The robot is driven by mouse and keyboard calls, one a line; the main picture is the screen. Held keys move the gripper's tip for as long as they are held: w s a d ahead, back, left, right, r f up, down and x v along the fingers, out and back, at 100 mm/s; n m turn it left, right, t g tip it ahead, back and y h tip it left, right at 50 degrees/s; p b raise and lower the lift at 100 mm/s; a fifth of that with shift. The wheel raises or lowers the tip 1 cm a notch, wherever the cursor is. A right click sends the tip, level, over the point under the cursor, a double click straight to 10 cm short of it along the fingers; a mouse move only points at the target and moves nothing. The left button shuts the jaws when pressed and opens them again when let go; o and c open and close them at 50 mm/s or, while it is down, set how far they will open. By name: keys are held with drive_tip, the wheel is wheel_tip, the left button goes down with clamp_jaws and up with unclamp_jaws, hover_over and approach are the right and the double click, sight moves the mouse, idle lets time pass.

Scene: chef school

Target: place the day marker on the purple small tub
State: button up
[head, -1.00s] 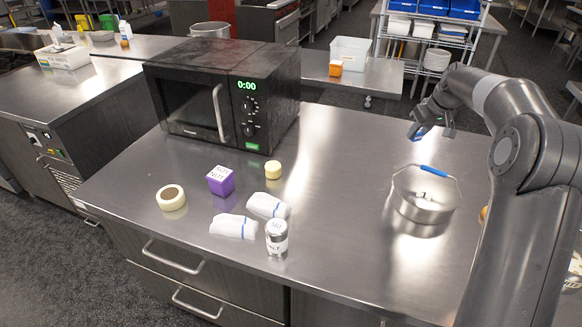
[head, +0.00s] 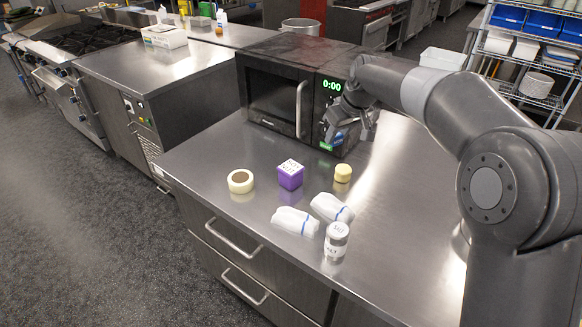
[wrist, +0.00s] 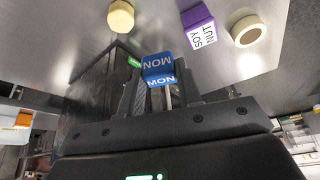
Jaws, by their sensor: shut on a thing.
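The day marker is a small blue block lettered MON (wrist: 158,66), held between the fingertips of my gripper (wrist: 160,92) in the wrist view. In the head view my gripper (head: 350,130) is above the counter, in front of the microwave's right side, with a bit of the blue marker (head: 338,137) showing. The purple small tub (head: 290,181) stands upright on the counter, its white lid lettered, left of and nearer than my gripper. In the wrist view the tub (wrist: 194,17) shows at the top, its label reading SOY NUT, apart from the marker.
A tape roll (head: 240,189) lies left of the tub, and a small yellow tub (head: 343,173) to its right. The microwave (head: 270,92) is behind.

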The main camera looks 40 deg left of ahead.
drive_tip(key=s+a+f, duration=0.1)
drive_tip(key=a+f, duration=0.1)
drive_tip(key=a, duration=0.2)
drive_tip(key=s+a+f, duration=0.1)
drive_tip(key=a+f, duration=0.1)
drive_tip(key=a, duration=0.2)
drive_tip(key=s+a+f, duration=0.2)
drive_tip(key=a+f, duration=0.1)
drive_tip(key=shift+s+a, duration=0.1)
drive_tip(key=shift+a, duration=0.3)
drive_tip(key=shift+f, duration=2)
drive_tip(key=o, duration=1)
drive_tip(key=shift+f, duration=0.1)
drive_tip(key=shift+c, duration=0.2)
drive_tip(key=v, duration=1.2)
drive_tip(key=shift+d, duration=0.15)
